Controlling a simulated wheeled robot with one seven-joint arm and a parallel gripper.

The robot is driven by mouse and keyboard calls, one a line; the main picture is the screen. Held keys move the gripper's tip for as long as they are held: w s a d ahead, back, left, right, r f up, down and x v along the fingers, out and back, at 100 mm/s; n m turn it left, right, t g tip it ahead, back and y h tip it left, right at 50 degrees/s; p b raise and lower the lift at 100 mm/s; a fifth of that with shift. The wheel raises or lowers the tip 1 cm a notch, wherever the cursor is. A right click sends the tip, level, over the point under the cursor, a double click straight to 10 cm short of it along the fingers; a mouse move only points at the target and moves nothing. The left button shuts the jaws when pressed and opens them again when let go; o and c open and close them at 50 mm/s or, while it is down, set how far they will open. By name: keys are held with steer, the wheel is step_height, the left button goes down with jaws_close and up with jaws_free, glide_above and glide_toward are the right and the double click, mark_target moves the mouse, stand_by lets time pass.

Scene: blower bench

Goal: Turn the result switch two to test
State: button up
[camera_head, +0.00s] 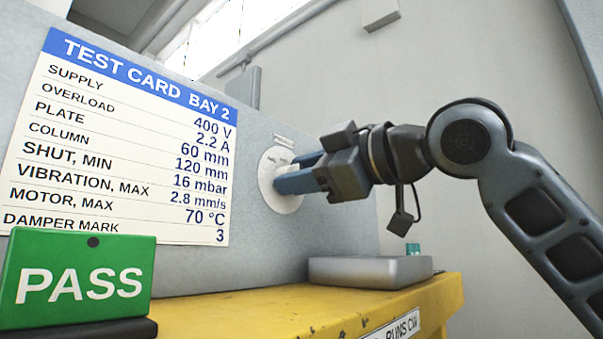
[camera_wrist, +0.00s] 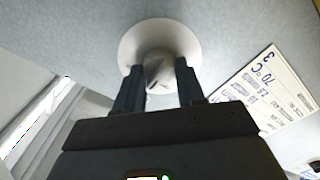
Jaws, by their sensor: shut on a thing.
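The result switch (camera_head: 269,166) has a round pale plate on the grey panel, right of the test card. In the wrist view its knob (camera_wrist: 157,70) stands at the middle of the round plate (camera_wrist: 137,42), between my two fingers. My gripper (camera_head: 283,176) reaches the plate from the right and is shut on the knob. In the head view the fingers hide most of the knob and part of the plate's lettering. A small label (camera_head: 283,140) above the plate is too small to read. I cannot tell which position the knob points to.
A test card (camera_head: 120,140) hangs on the panel at left. A green PASS block (camera_head: 78,280) stands on a dark base on the yellow bench (camera_head: 230,312). A grey box (camera_head: 370,271) sits below my gripper. The space right of the panel is open to the wall.

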steer(key=o, duration=1)
steer(key=shift+o, duration=0.2)
steer(key=b+v, duration=0.1)
steer(key=v, duration=0.6)
steer(key=shift+s+d+b, duration=0.3)
steer(key=shift+s+b, duration=0.05)
steer(key=shift+d, duration=0.1)
